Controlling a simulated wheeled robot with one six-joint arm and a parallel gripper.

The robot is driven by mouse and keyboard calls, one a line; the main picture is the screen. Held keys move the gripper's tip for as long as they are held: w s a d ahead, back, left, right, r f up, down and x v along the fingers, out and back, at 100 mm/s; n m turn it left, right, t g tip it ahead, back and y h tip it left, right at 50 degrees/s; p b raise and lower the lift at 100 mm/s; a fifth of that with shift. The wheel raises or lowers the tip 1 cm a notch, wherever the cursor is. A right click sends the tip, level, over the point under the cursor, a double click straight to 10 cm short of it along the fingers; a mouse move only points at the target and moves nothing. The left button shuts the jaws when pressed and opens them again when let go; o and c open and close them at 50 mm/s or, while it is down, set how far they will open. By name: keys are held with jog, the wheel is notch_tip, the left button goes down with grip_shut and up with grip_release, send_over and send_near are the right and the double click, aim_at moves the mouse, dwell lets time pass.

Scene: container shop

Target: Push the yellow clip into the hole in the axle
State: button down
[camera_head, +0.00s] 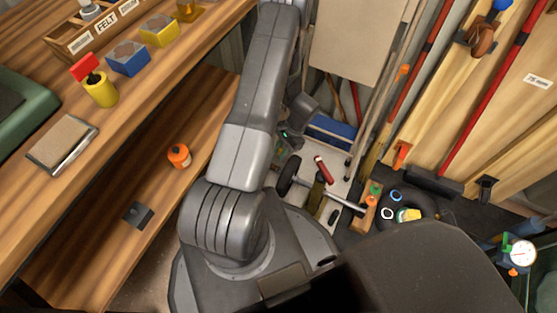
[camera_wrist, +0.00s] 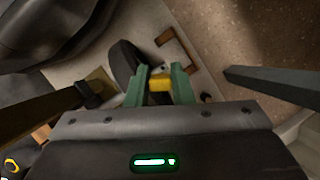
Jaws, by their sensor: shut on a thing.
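In the wrist view, my gripper (camera_wrist: 160,76) has its green fingers closed on the yellow clip (camera_wrist: 160,85), which sits between them near their tips. A black wheel (camera_wrist: 124,62) stands just beyond and left of the fingers. A small grey piece, perhaps the axle end, shows just past the clip; I cannot tell whether they touch. In the head view, the grey axle (camera_head: 341,202) runs low across the pale floor plate, with the black wheel (camera_head: 289,174) at its left end. The hole is not visible. My fingers and the clip are hidden behind my arm there.
A wooden block (camera_head: 369,207) stands by the axle's right end, and a red-handled tool (camera_head: 322,169) lies near the axle. A wooden workbench (camera_head: 150,75) fills the left. In the wrist view, a dark bar (camera_wrist: 275,80) juts in from the right.

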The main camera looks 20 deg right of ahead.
jog(key=shift+f+b, duration=0.6)
jog(key=shift+f, duration=0.5)
jog(key=shift+f, duration=0.15)
jog(key=shift+w+a+f+b, duration=0.15)
jog(key=shift+f+b, duration=1.1)
jog(key=shift+f, duration=1)
jog(key=shift+a+f+b, duration=0.1)
jog(key=shift+f+b, duration=1.65)
jog(key=shift+b, duration=0.2)
dwell(1.0)
jog(key=shift+f, duration=0.25)
jog(key=shift+w+f+b, duration=0.1)
jog(key=shift+f+b, duration=0.4)
jog(key=shift+b, duration=0.15)
dwell(0.6)
